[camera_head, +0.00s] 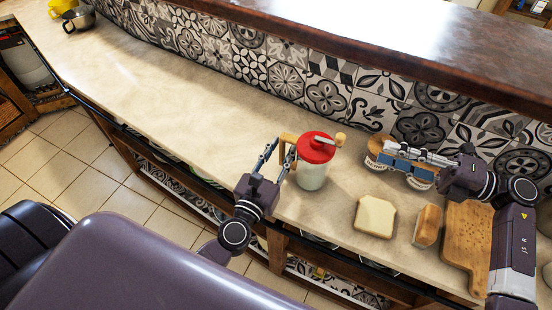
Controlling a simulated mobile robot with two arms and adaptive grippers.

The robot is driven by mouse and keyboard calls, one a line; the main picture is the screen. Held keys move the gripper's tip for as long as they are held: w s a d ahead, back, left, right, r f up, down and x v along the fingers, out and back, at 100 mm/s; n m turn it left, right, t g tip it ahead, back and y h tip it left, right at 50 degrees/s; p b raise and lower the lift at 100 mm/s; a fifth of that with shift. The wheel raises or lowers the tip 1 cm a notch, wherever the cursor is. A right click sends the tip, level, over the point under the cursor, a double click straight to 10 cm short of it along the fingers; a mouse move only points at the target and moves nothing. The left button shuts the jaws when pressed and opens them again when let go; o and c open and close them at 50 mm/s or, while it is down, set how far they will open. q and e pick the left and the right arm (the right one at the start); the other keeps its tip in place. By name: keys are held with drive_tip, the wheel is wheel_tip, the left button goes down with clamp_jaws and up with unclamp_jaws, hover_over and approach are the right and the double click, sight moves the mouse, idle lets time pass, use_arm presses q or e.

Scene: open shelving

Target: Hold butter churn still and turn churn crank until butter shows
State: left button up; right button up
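The butter churn (312,175) stands upright on the counter, with a pale jar, a red lid (315,147) and a wooden side handle (289,138). Its crank has a light wooden knob (340,139) at the lid's right. The jar's contents look whitish; I cannot make out butter. My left gripper (279,150) is at the churn's left, its fingers spread about the side handle; whether they touch it is unclear. My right gripper (386,149) is to the right of the crank knob, apart from it, pointing left. It is seen side-on, so its opening is unclear.
A bread slice (375,217), a small loaf piece (427,225) and a wooden board (467,240) lie at the right front. Round wooden-topped containers (374,163) are beneath my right gripper. A tiled wall (325,97) bounds the back.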

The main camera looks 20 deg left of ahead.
use_arm(q)
drive_tip(key=shift+w, duration=0.35)
clamp_jaws()
idle(0.3)
